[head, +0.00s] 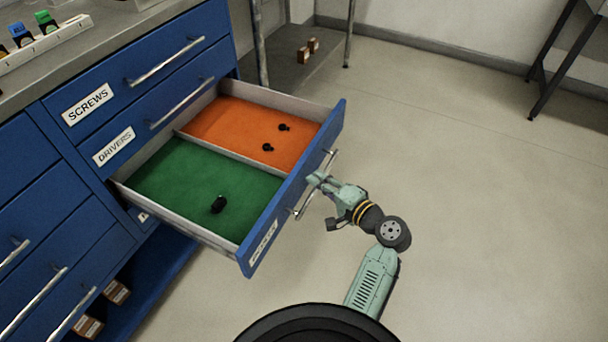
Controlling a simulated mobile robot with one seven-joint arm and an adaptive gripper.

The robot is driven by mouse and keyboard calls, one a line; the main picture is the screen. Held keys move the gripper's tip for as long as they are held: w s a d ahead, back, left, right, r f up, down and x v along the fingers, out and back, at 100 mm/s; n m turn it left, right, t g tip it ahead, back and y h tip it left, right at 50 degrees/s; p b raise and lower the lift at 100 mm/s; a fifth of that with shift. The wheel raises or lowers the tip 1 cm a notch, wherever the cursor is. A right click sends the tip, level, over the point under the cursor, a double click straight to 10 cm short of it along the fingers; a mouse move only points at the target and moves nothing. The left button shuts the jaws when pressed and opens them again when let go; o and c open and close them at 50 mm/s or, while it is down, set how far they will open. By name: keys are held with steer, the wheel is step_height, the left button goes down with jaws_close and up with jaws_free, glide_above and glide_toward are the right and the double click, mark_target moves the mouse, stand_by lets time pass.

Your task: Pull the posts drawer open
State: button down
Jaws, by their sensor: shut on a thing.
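The posts drawer (343,128) is the blue-fronted drawer below the one labelled DRIVERS, and it stands well out from the cabinet. Its front label (263,243) is seen at a steep angle and is hard to read. Inside, a divider (231,155) separates a green-lined part (180,185) from an orange-lined part (230,122). A black piece (218,204) lies on the green, and two small black pieces (268,147) lie on the orange. My gripper (316,180) is shut on the drawer's bar handle (301,208), outside the front; its fingers hide the handle's middle.
The SCREWS drawer (120,85) and the DRIVERS drawer (150,122) above are closed. A white rack (60,40) with coloured items stands on the bench top. The floor (460,150) to the right of my arm is clear. A dark-legged table (560,60) stands at the far right.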

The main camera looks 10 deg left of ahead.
steer(key=shift+s+d, duration=0.25)
steer(key=shift+d, duration=0.25)
steer(key=c, duration=2)
jaws_free()
steer(key=shift+o, duration=0.2)
steer(key=v, duration=1.2)
steer(key=shift+r, duration=0.1)
